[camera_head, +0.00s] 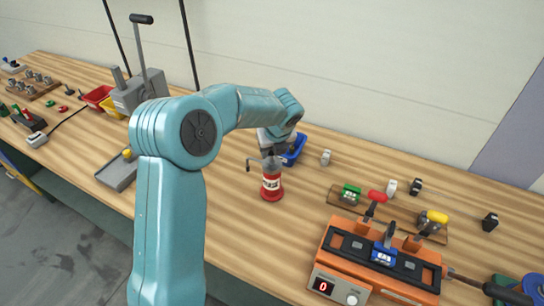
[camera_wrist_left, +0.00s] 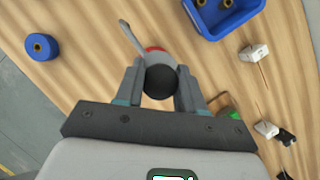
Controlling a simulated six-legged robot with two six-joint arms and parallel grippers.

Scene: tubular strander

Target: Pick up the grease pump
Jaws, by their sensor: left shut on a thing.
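The grease pump (camera_head: 271,187) is a red bottle with a pale label and a grey head with a side lever or spout. It stands upright in the middle of the wooden table; I cannot tell whether its base touches the wood. My left gripper (camera_head: 271,152) reaches down from above and is shut around the pump's head. In the left wrist view the two fingers (camera_wrist_left: 160,78) sit on either side of the pump's dark round top (camera_wrist_left: 161,83), with the grey lever sticking out beyond. My right gripper is not in view.
A blue bin (camera_head: 294,149) stands just behind the pump. An orange fixture (camera_head: 360,270) with a red display is at the front right, with small clamps and blocks behind it. A grey lever press (camera_head: 140,90) stands at the left. Bare wood lies right of the pump.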

